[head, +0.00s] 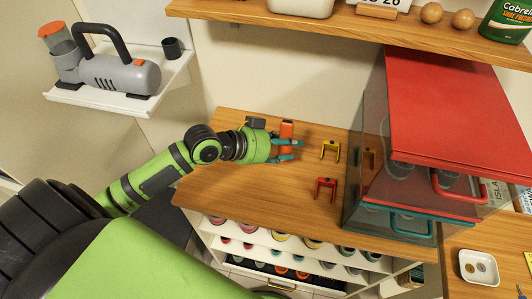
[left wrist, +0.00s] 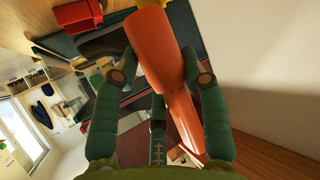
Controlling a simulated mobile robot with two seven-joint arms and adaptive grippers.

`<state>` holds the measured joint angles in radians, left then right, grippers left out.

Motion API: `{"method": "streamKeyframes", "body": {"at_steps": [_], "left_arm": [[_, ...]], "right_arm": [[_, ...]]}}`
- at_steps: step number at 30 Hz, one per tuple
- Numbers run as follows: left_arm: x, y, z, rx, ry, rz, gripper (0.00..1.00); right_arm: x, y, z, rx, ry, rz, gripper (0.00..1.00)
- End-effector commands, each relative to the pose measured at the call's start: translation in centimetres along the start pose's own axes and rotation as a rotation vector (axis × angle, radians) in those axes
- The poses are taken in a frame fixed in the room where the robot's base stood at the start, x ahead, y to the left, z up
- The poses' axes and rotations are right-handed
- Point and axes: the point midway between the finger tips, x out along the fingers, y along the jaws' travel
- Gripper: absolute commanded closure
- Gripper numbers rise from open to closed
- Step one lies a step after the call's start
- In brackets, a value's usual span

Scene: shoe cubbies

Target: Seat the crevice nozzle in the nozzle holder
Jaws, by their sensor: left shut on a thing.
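The orange crevice nozzle (head: 286,131) is held in my left gripper (head: 294,150) above the wooden cabinet top. In the left wrist view the nozzle (left wrist: 158,50) lies between the green fingers of the gripper (left wrist: 160,77), wide end away and narrow tip slanting back toward the palm. A small dark cup (head: 173,47), which looks like the nozzle holder, stands on the white wall shelf beside the grey handheld vacuum (head: 125,75). The gripper and nozzle are well to the right of and apart from this cup. My right gripper is not in view.
The white wall shelf (head: 150,97) is at upper left. A yellow bracket (head: 330,150) and a red bracket (head: 326,188) stand on the cabinet top (head: 240,190). Glass cases with a red lid (head: 445,110) stand to the right, under a wooden shelf (head: 350,25).

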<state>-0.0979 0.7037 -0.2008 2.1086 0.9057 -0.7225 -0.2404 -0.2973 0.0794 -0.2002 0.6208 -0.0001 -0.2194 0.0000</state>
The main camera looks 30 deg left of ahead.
Motion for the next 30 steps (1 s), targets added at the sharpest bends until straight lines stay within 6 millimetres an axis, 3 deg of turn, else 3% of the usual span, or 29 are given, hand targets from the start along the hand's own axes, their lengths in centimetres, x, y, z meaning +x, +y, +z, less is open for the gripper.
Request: {"method": "streamKeyframes", "body": {"at_steps": [3,9,21,30], "left_arm": [[-0.7,-2.3,2.4,-0.003,-0.007,-0.003,0.89],[-1.3,-4.3,4.3,-0.001,-0.001,-0.001,0.89],[0.5,-4.6,7.8,-0.002,0.002,-0.002,0.89],[0.6,-4.6,8.0,0.001,0.002,-0.001,0.89]], "right_arm": [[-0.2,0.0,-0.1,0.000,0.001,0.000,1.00],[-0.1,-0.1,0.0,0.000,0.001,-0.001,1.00],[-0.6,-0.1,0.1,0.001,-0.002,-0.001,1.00],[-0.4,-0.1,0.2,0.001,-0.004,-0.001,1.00]]}}
